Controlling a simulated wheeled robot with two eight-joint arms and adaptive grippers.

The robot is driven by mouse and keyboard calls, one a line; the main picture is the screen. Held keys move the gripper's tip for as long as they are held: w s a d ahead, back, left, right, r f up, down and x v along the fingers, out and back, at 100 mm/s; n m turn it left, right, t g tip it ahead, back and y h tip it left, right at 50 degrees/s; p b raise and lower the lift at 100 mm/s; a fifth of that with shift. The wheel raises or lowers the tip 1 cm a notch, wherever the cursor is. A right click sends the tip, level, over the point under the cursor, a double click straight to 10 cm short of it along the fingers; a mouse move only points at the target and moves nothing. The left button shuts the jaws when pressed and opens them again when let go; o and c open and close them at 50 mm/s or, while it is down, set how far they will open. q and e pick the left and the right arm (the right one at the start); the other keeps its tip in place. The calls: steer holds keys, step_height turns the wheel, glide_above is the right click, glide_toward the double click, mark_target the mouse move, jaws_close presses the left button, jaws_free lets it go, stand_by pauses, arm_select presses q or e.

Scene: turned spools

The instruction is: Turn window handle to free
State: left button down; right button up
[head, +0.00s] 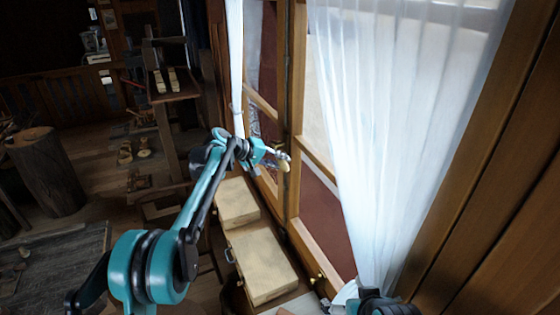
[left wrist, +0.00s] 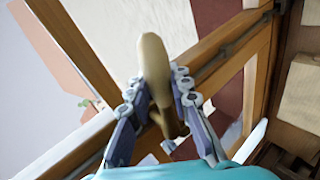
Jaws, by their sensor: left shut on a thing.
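The window handle (left wrist: 155,70) is a pale tan, rounded lever in the left wrist view, standing out from the wooden window frame (left wrist: 215,62). My left gripper (left wrist: 157,92) has its fingers on both sides of the handle and is shut on it. In the head view my left arm reaches up from the lower left, and the left gripper (head: 279,156) is at the middle post of the window (head: 290,120). The handle's tip (head: 284,166) shows just past the fingers there. Part of my right arm shows at the bottom edge; its fingers cannot be made out.
A white curtain (head: 385,120) hangs right of the gripper, and a narrow one (head: 236,70) hangs to the left. Two pale boxes (head: 262,262) (head: 236,202) stand below the window. A wooden stump (head: 48,175) and a dark bench (head: 55,265) are at the left.

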arm_select(q)
steer(key=shift+r+n+g+p, duration=0.55)
steer(key=shift+r+n+g, duration=0.05)
steer(key=shift+r, duration=0.1)
steer(key=c, duration=1.3)
jaws_free()
steer(key=shift+c, duration=0.2)
steer(key=v, duration=1.2)
steer(key=shift+a+f, duration=0.15)
steer(key=shift+a, duration=0.05)
steer(key=shift+w, duration=0.1)
